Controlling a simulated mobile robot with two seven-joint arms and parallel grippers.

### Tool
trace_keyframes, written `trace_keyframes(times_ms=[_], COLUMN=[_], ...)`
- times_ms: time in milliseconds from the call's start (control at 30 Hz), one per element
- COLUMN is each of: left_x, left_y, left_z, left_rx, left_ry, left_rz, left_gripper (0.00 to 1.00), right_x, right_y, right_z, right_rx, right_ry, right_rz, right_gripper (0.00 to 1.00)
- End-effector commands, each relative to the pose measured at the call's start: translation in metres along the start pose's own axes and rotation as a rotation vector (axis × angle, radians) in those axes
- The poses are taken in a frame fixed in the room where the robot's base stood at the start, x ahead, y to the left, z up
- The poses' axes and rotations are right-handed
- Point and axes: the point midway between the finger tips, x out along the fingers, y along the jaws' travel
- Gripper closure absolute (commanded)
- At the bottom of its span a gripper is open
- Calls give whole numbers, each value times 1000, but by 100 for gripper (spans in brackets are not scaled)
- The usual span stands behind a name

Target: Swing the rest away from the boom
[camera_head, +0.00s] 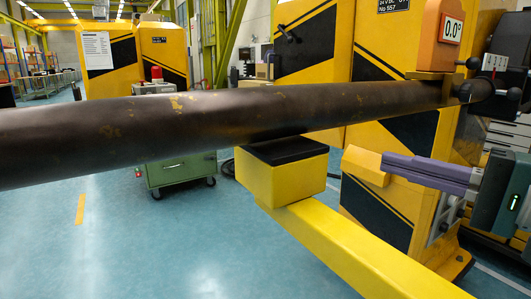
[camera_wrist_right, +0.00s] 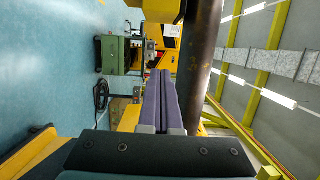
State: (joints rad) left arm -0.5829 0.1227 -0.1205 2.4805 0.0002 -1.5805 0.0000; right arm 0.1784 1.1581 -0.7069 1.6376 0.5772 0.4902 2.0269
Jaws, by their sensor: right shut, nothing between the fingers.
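The boom (camera_head: 230,115) is a long dark brown pipe with worn yellow specks, running across the head view and along the right of my fingers in the wrist view (camera_wrist_right: 205,60). The rest is a yellow block (camera_head: 282,180) with a black pad (camera_head: 285,150) on a yellow arm (camera_head: 350,255). The pad is directly below the boom; I cannot tell whether they touch. My right gripper (camera_head: 388,165) is shut and empty below the boom, right of the rest's block. Its purple fingers also show in the wrist view (camera_wrist_right: 160,75). Its tip is close to a small yellow block (camera_head: 363,166); contact is unclear.
Yellow and black cabinets (camera_head: 310,45) stand behind the boom. An orange box with a 0.0° display (camera_head: 452,28) sits above the boom's right end. A green cart (camera_head: 180,172) stands on the floor behind. The blue floor (camera_head: 130,240) is clear at lower left.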

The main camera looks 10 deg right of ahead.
Motion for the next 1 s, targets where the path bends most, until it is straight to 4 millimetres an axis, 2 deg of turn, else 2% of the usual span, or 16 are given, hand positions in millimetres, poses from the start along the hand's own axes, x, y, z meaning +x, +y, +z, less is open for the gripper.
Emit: trace_keyframes(times_ms=[600,800,1000], left_x=[19,13,12], left_y=[1,1,1], left_z=[5,3,2], left_rx=[-2,-5,-5], left_ry=[2,4,4], left_rz=[1,3,3], left_gripper=[100,100,100], right_x=[97,102,106], right_y=[0,0,0], right_z=[0,26,38], right_rx=[-2,3,0], right_ry=[-1,-4,-3], right_rz=[-4,0,-1], right_gripper=[100,100,100])
